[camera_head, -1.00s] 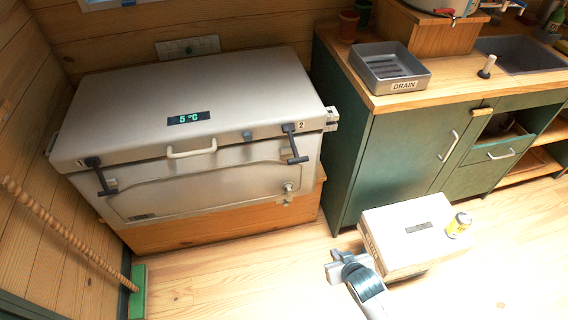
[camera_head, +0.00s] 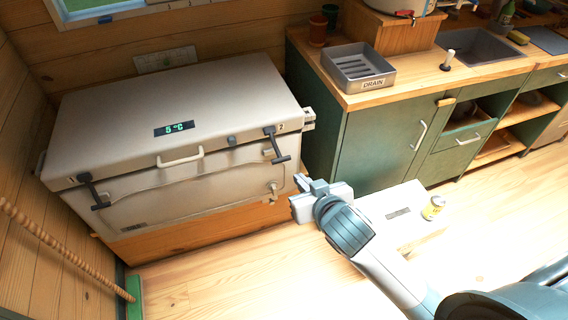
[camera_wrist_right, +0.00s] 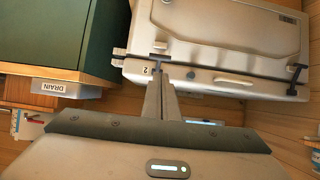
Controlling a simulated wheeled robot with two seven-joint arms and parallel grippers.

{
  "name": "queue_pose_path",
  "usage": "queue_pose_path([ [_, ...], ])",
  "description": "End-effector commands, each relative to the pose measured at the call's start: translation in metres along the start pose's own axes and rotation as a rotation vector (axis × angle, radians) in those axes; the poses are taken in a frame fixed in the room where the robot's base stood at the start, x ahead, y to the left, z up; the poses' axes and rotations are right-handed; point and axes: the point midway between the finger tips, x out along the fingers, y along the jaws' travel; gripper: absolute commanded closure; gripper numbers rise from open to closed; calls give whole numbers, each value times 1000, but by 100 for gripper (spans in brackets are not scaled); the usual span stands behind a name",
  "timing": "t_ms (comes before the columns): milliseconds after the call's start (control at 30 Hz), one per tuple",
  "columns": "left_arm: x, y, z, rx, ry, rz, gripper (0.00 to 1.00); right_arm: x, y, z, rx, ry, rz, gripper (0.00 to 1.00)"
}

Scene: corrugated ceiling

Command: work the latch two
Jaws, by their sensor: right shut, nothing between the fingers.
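Latch two (camera_head: 277,146) is a dark T-shaped handle on the front right of the grey cooler (camera_head: 130,170), beside a small "2" label. It hangs down from the lid edge over the front. In the right wrist view, latch two (camera_wrist_right: 158,60) appears just beyond my fingertips. My right gripper (camera_head: 301,194) is shut and empty, to the right of and below the latch, apart from it in the head view. The wrist view shows its fingers (camera_wrist_right: 160,88) pointing toward the latch; the exact gap cannot be told. My left gripper is not in view.
Latch one (camera_head: 92,190) is at the cooler's left front. The lid handle (camera_head: 180,158) lies between the latches. A green cabinet (camera_head: 375,150) with a drain tray (camera_head: 358,68) stands right. A pale box (camera_head: 410,205) with a yellow can (camera_head: 433,208) sits on the floor.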

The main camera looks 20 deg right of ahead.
Motion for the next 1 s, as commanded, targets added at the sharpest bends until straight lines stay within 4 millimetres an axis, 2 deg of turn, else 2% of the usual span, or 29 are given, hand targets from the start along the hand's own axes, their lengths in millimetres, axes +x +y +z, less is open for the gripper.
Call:
queue_pose_path([
  [167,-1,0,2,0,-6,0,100,6,0,0,0,0,0,100],
  [367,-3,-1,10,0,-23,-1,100,25,0,-1,-2,0,1,100],
  [567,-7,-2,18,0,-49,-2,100,57,0,-1,-3,-1,1,100],
  [800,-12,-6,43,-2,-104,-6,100,97,0,-1,-2,-1,1,100],
  [1000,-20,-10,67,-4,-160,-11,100,123,0,-1,-1,-1,1,100],
])
